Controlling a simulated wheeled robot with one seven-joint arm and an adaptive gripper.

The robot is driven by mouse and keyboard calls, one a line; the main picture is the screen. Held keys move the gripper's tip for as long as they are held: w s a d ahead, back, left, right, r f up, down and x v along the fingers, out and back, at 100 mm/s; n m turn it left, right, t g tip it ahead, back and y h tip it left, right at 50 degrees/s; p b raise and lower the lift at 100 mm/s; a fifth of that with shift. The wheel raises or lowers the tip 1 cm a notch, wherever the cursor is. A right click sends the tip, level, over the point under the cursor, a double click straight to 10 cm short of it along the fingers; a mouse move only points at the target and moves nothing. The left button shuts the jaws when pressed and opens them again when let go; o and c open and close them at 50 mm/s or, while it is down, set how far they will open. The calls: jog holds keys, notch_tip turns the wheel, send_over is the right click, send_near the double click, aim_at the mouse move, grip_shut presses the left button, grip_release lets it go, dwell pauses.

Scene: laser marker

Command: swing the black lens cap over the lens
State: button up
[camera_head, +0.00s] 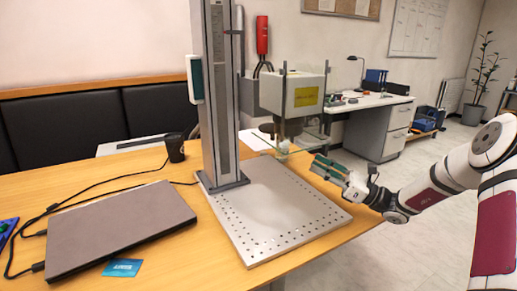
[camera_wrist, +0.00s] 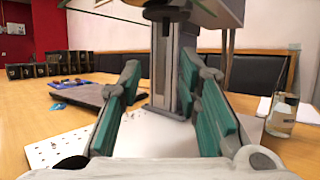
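The laser marker's white head (camera_head: 300,92) hangs from the grey column (camera_head: 219,95) above the perforated base plate (camera_head: 270,215). Below the head is the lens housing (camera_head: 292,127). A dark rounded piece beside it, on its left, looks like the black lens cap (camera_head: 268,128); whether it covers any of the lens is hard to tell. My gripper (camera_head: 328,168) is right of and below the lens, above the plate's right side, apart from both. In the wrist view its teal-padded fingers (camera_wrist: 160,85) are spread and empty. A dark part (camera_wrist: 167,11) of the head's underside shows at the top there.
A closed laptop (camera_head: 120,228) and a blue card (camera_head: 122,267) lie on the wooden table's left. A black cup (camera_head: 175,147) stands behind the plate. A glass (camera_wrist: 282,114) stands at right in the wrist view. A thin clear panel edges the space between head and gripper.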

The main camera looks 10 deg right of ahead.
jog(key=w+b+x, duration=0.1)
jog(key=b+x, duration=0.1)
jog(key=x, duration=1.2)
jog(key=shift+d+m+t, duration=0.3)
jog(key=shift+t, duration=0.1)
grip_shut()
